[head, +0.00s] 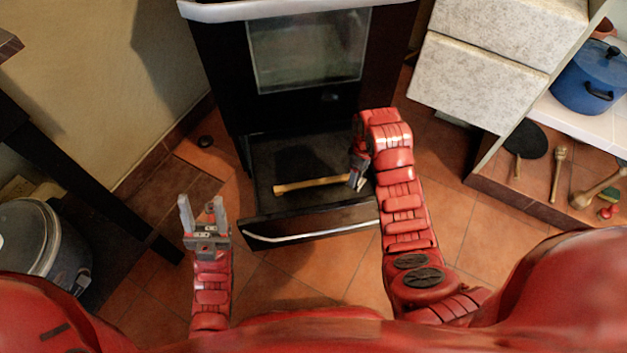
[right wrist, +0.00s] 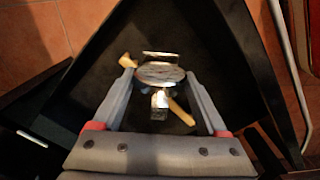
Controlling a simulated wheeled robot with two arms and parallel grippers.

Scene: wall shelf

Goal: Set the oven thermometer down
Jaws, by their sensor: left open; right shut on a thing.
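The oven thermometer (right wrist: 160,73) is a round, silvery metal piece with small plates above and below it. In the right wrist view it sits between the fingertips of my right gripper (right wrist: 160,78), which is shut on it. In the head view my right gripper (head: 356,178) is inside the open drawer area under the oven, and I cannot make out the thermometer clearly there. The drawer (head: 275,165) has a dark floor. My left gripper (head: 203,206) is open and empty, to the left of the drawer.
A wooden-handled utensil (head: 312,185) lies in the drawer; in the right wrist view it passes behind the thermometer. The oven (head: 305,50) stands above. A blue pot (head: 590,75) and wooden utensils (head: 558,175) are at right. The drawer's left part looks bare.

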